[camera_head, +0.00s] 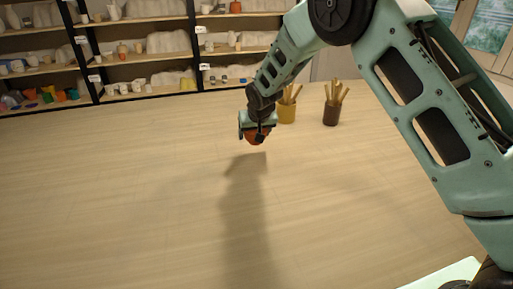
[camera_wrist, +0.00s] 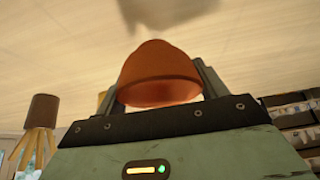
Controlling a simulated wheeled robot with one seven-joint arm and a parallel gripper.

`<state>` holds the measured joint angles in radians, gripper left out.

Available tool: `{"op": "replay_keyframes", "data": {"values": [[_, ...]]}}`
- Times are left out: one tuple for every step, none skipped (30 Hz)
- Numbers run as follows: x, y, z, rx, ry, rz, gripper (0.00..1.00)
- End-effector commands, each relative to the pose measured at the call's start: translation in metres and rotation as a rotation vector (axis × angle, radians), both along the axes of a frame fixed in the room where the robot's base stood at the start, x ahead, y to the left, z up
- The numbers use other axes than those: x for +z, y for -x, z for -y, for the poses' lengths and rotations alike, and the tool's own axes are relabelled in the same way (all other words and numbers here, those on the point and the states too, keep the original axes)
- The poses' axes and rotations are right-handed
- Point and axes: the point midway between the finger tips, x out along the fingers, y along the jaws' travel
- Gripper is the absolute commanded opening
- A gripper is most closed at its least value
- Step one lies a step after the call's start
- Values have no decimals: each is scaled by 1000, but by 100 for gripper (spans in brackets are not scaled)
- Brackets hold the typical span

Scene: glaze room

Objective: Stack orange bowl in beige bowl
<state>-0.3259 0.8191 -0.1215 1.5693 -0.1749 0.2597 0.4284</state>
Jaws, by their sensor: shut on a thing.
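The orange bowl (camera_head: 256,138) is held in my gripper (camera_head: 257,137), above the wooden table. In the wrist view the orange bowl (camera_wrist: 160,75) sits between the two fingers of my gripper (camera_wrist: 161,88), one on each side of it. The fingers are shut on it, and its wide rim faces the palm in that view. The fingers and wrist partly cover the bowl in the head view. I cannot make out a beige bowl on the table in either view.
A yellow cup (camera_head: 287,113) and a dark brown cup (camera_head: 331,115), both holding wooden sticks, stand on the table just right of my gripper. Shelves (camera_head: 140,58) with pottery stand behind. The table's (camera_head: 120,200) left and front are bare, apart from my arm's shadow.

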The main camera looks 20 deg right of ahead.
Motion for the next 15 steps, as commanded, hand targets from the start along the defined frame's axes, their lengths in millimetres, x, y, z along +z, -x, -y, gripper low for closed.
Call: {"op": "replay_keyframes", "data": {"values": [[-6, 0, 0, 1, 0, -2, 43], [-10, 0, 0, 1, 0, -2, 43], [-14, 0, 0, 0, 1, -2, 43], [-16, 0, 0, 0, 0, 0, 43], [-18, 0, 0, 0, 0, 1, 43], [-20, 0, 0, 0, 0, 1, 43], [-23, 0, 0, 0, 0, 0, 43], [-26, 0, 0, 0, 1, -1, 43], [-30, 1, 0, 0, 1, -2, 43], [-34, 1, 0, 1, 2, -1, 43], [-38, 1, 0, 1, 2, -2, 43], [-44, 1, 1, 1, 3, -3, 43], [-48, 0, 1, 0, 1, -2, 43], [-52, 0, 1, 0, 1, -2, 43], [-55, 0, 1, 0, 1, -1, 43]]}}
